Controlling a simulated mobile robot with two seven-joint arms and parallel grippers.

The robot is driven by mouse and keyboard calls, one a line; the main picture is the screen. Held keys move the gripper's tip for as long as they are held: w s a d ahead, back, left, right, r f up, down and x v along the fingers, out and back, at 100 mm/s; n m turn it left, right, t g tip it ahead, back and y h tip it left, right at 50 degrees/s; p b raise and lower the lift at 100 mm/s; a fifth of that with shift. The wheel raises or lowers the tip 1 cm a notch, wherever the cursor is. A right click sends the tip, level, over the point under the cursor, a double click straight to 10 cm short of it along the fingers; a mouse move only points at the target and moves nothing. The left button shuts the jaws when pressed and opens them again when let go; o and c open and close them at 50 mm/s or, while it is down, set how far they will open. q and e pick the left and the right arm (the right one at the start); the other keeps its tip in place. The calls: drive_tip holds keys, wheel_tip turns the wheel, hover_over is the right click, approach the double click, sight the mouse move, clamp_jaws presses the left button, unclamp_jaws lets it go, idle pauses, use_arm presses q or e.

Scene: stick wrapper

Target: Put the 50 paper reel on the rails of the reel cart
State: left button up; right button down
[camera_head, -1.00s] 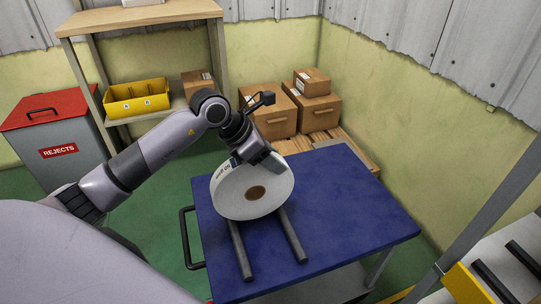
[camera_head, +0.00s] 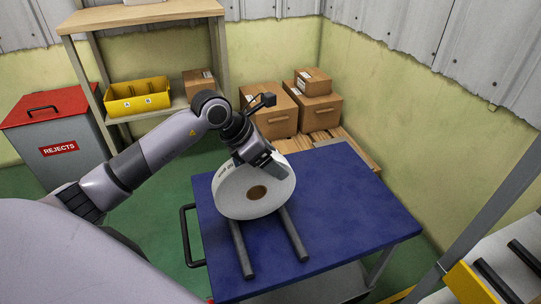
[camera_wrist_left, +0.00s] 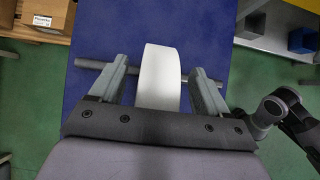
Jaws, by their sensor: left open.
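The white paper reel (camera_head: 235,196) stands on edge on the two dark rails (camera_head: 293,236) of the blue-topped reel cart (camera_head: 360,215). Its brown core faces the head camera. My left gripper (camera_head: 272,165) is at the reel's upper far side. In the left wrist view the open gripper fingers (camera_wrist_left: 160,90) stand on either side of the reel's white rim (camera_wrist_left: 160,75), with a gap on each side. A rail (camera_wrist_left: 88,64) crosses beneath. The print on the rim is too small to read. My right gripper is not in view.
A grey bin with a red lid (camera_head: 45,108) marked REJECTS stands at left. A shelf with a yellow box (camera_head: 137,97) and cardboard boxes (camera_head: 272,112) are behind the cart. A yellow-edged frame (camera_head: 468,284) is at right. The cart's right side is clear.

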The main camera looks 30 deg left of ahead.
use_arm(q)
drive_tip(key=shift+w+f, duration=0.15)
drive_tip(key=shift+f, duration=0.2)
drive_tip(key=p+v, duration=0.2)
drive_tip(key=v, duration=0.6)
drive_tip(key=shift+w+d+r, duration=0.1)
drive_tip(key=shift+r, duration=0.1)
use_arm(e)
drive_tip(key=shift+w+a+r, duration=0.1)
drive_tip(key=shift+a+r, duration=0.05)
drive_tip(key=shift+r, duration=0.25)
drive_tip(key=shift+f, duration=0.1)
